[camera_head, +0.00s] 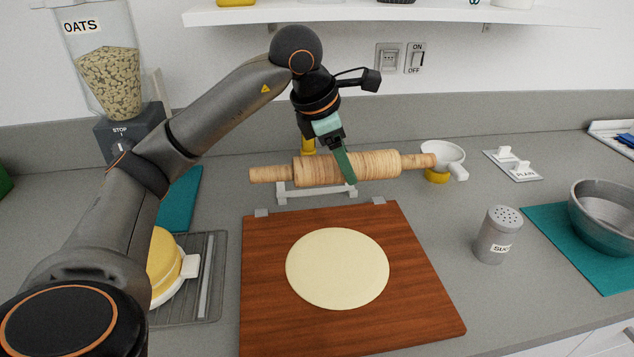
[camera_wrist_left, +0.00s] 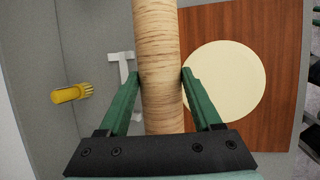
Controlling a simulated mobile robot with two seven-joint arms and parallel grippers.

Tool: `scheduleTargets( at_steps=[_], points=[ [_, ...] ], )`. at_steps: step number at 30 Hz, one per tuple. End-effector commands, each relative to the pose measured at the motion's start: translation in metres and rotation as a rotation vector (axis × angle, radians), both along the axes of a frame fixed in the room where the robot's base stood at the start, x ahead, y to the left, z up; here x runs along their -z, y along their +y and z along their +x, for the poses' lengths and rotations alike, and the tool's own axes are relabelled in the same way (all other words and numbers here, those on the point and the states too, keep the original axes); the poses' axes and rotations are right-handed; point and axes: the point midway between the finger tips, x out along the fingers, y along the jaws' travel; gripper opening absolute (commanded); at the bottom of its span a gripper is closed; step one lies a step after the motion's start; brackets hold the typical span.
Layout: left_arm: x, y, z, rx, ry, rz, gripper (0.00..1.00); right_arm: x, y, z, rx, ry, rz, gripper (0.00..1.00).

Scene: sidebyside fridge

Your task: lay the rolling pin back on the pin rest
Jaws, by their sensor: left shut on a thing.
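My left gripper (camera_head: 343,165) is shut on the wooden rolling pin (camera_head: 375,164), around its thick barrel. In the left wrist view both green fingers (camera_wrist_left: 159,76) press the sides of the pin (camera_wrist_left: 158,45). The pin is roughly level and lies across the head view. The white pin rest (camera_head: 318,192) stands on the counter just behind the board; in the head view it shows just below the pin. Part of the rest (camera_wrist_left: 121,70) also shows beside the pin in the left wrist view. I cannot tell whether the pin touches it. My right gripper is not in view.
A brown board (camera_head: 268,318) with a flat dough round (camera_head: 337,268) lies in front. A shaker (camera_head: 497,235), a white cup (camera_head: 443,153) and a metal bowl (camera_head: 603,215) stand to the right. An oats dispenser (camera_head: 108,80) stands at the left, and a shelf (camera_head: 400,14) hangs above.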

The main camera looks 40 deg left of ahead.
Motion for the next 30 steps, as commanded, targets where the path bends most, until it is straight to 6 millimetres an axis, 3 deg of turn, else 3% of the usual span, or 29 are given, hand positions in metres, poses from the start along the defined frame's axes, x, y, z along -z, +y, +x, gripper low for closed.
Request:
scheduleTargets(
  at_steps=[5, 16, 18, 24, 30],
  points=[
    [0.003, 0.008, 0.004, -0.003, 0.0, -0.002, 0.0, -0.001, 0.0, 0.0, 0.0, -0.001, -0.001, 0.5],
    [0.04, 0.084, 0.039, -0.005, 0.001, -0.002, 0.0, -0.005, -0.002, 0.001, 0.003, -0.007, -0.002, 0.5],
    [0.056, 0.094, 0.043, -0.002, 0.002, -0.002, 0.0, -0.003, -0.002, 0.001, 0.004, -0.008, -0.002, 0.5],
    [0.083, 0.114, 0.054, 0.0, -0.002, -0.001, 0.0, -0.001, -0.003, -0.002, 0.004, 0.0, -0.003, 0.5],
    [0.095, 0.123, 0.059, 0.002, -0.002, -0.002, 0.0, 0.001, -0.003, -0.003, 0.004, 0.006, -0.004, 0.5]
  ],
)
